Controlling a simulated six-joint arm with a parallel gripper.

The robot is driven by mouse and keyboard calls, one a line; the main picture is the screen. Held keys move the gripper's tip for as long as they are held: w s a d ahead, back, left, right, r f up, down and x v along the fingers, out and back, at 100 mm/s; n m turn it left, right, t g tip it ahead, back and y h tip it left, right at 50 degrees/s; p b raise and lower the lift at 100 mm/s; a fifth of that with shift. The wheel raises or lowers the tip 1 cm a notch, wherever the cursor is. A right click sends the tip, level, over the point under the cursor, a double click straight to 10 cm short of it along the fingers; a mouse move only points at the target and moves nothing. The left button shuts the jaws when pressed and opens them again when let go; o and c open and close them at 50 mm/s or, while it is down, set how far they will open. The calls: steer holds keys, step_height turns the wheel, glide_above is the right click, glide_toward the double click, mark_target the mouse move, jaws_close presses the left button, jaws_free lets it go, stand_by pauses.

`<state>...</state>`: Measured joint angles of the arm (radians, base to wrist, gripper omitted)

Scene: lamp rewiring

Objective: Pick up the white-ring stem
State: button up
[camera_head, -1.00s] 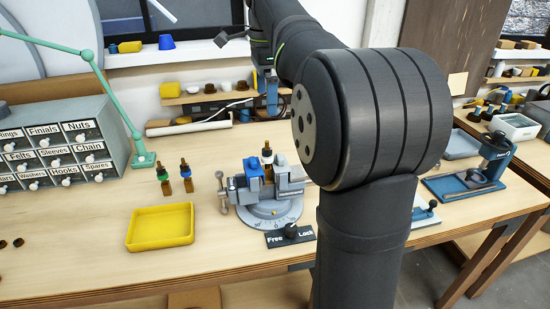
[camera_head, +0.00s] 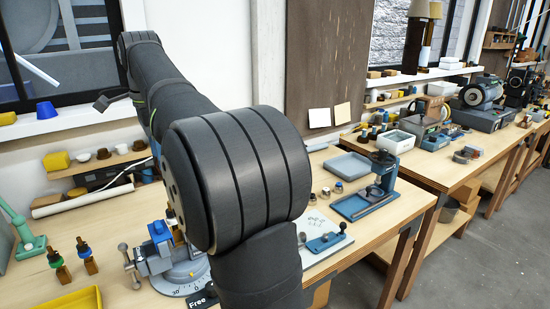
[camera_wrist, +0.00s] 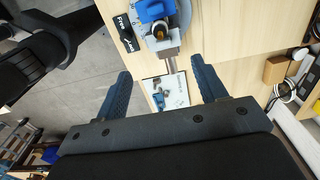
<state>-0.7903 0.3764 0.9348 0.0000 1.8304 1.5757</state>
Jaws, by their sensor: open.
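My gripper (camera_wrist: 162,78) shows in the wrist view, with its two blue fingers wide apart and nothing between them. Beyond the fingertips, at the top of that view, is the vise with a blue jaw block (camera_wrist: 152,10). A small dark and amber round end (camera_wrist: 160,30) stands at its jaws. It may be the stem seen from above, but I cannot make out a white ring on it. In the head view the vise (camera_head: 160,255) is partly covered by my arm, and neither the white-ring stem nor my gripper can be seen.
A green-ringed stem (camera_head: 57,262) and a blue-ringed stem (camera_head: 87,256) stand left of the vise. A yellow tray (camera_head: 72,302) lies in front of them. A blue press stand (camera_head: 375,190) is to the right. A white plate with blue parts (camera_wrist: 166,92) shows between my fingers.

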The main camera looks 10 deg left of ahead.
steer(key=shift+c, duration=0.7)
steer(key=f+m, duration=0.1)
steer(key=f, duration=0.3)
steer(key=f+m, duration=0.2)
steer(key=f, duration=0.1)
steer(key=f+m, duration=0.1)
steer(key=f, duration=0.3)
steer(key=shift+s+d+f+m, duration=0.15)
steer(key=shift+d+f+m, duration=0.05)
steer(key=shift+f+m, duration=0.15)
steer(key=shift+a+f, duration=0.2)
steer(key=shift+f, duration=2.9)
steer(key=shift+f, duration=0.1)
jaws_close()
